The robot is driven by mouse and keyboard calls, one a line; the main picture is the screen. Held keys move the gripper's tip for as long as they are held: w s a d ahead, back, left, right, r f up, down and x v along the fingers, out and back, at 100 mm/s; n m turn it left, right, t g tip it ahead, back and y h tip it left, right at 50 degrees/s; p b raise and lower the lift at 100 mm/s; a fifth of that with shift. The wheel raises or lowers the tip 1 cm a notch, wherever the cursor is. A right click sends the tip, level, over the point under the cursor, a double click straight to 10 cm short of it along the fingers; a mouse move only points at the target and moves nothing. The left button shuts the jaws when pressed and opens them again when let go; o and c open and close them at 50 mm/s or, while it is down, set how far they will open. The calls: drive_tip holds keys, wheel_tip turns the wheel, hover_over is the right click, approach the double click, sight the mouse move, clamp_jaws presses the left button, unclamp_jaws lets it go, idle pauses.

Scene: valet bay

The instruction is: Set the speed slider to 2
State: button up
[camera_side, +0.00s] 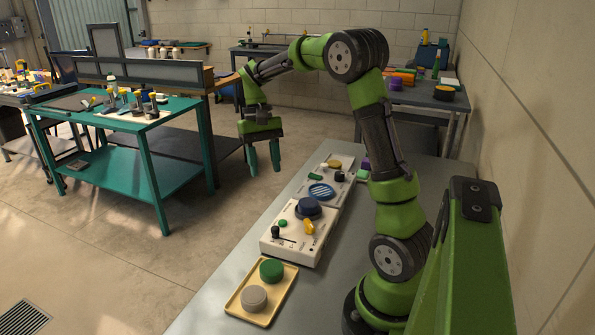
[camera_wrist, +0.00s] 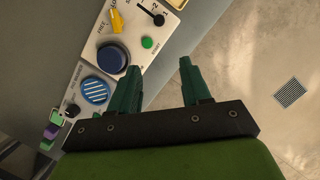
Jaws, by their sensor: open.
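The speed slider is on a white control panel (camera_side: 275,247) on the bench. Its black knob (camera_side: 276,231) sits at the left end of a dark slot in the side view. In the wrist view the knob (camera_wrist: 160,18) is at the top, close to small printed digits; it seems nearest the 1, but the print is hard to read. My gripper (camera_side: 263,160) hangs fingers-down in the air, beyond the panel and left of the bench edge. It also shows in the wrist view (camera_wrist: 159,67), open and empty, with the knob ahead of its fingertips and apart from them.
The panel also carries a blue dial (camera_side: 308,207), a yellow switch (camera_side: 309,226) and a green button (camera_side: 283,223). A second panel (camera_side: 335,192) stands behind it. A yellow tray (camera_side: 240,300) with two round pieces lies in front. Open floor lies left of the bench.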

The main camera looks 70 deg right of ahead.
drive_tip(key=r, duration=0.2)
drive_tip(key=g+y, duration=0.1)
approach(275, 227)
drive_tip(key=x, duration=0.8)
drive_tip(key=shift+s+a+f, duration=0.15)
drive_tip(key=shift+f, duration=0.15)
drive_tip(key=shift+c, duration=0.3)
clamp_jaws()
